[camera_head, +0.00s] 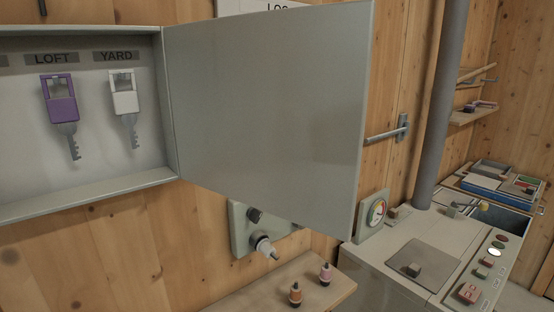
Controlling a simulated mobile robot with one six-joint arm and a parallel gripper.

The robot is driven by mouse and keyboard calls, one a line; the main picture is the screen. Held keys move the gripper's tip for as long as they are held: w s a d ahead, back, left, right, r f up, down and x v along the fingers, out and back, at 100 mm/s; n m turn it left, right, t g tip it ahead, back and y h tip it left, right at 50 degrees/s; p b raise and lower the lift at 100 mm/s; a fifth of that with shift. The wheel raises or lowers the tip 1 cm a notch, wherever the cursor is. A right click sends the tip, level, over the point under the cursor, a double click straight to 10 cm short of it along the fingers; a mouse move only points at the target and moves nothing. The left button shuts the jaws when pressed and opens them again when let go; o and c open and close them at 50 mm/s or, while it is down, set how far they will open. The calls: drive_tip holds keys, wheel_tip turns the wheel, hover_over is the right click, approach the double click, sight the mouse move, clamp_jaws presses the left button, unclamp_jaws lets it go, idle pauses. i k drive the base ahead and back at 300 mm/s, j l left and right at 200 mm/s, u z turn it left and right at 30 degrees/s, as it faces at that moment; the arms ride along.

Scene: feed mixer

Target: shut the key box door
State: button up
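The key box (80,202) is a shallow grey metal box on the wooden wall at the left of the head view. Its door (265,110) is hinged on the box's right side and stands wide open, reaching out to the right. Inside, a purple-tagged key (63,108) hangs under a LOFT label and a white-tagged key (125,103) hangs under a YARD label. The left part of the box is cut off by the picture edge. My gripper does not show in this view.
Below the door, a wall plate (242,228) with connectors stands above a wooden shelf (260,297) holding two small plugs. A grey machine cabinet (425,255) with buttons, a gauge (376,212) and a vertical pipe (441,110) are at the right. A sign behind the door is partly hidden.

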sight(269, 107)
drive_tip(key=i+l+u, duration=0.1)
drive_tip(key=l+u, duration=0.7)
drive_tip(key=l, duration=0.15)
drive_tip(key=l+u, duration=0.8)
drive_tip(key=l, duration=0.2)
drive_tip(key=k+l+u, duration=0.2)
drive_tip(key=l+u, duration=0.15)
drive_tip(key=k+l+u, duration=0.2)
drive_tip(key=l+u, duration=0.2)
drive_tip(key=k+l+u, duration=0.25)
drive_tip(key=l+u, duration=0.15)
